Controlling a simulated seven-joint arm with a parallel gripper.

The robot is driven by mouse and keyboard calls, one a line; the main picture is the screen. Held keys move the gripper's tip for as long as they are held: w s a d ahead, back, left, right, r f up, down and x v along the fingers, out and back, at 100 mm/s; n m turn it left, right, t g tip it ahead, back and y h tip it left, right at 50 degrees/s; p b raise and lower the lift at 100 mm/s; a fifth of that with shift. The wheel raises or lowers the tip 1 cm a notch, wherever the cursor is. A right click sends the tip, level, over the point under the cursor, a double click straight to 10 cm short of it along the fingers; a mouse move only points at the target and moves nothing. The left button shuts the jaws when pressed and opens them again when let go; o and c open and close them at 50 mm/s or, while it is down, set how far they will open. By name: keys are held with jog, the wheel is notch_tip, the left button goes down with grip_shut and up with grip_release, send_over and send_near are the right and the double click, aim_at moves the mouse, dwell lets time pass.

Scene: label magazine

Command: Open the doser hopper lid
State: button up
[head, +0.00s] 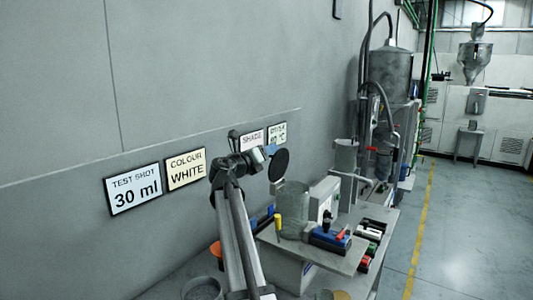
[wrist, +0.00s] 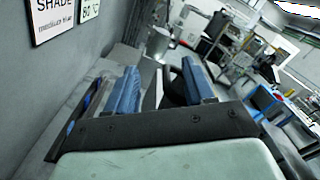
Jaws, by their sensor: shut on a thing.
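The doser hopper (head: 293,212) is a clear cylinder on the grey bench in the head view. Its lid (head: 280,165) is a dark round disc, tipped up steeply with its lower edge near the left side of the hopper's rim, so the top looks uncovered. My gripper (head: 268,152) is at the lid's upper left edge, above the hopper. In the wrist view, the blue fingers of my gripper (wrist: 160,88) stand on either side of a dark piece (wrist: 174,88), which seems to be part of the lid. The exact contact is partly hidden.
Several coloured pieces (head: 370,240) lie at the bench's right. An orange cup (head: 215,248) and a grey container (head: 202,289) are at lower left. The wall is close behind.

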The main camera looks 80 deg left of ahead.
jog(key=v, duration=1.3)
jog(key=shift+d, duration=0.15)
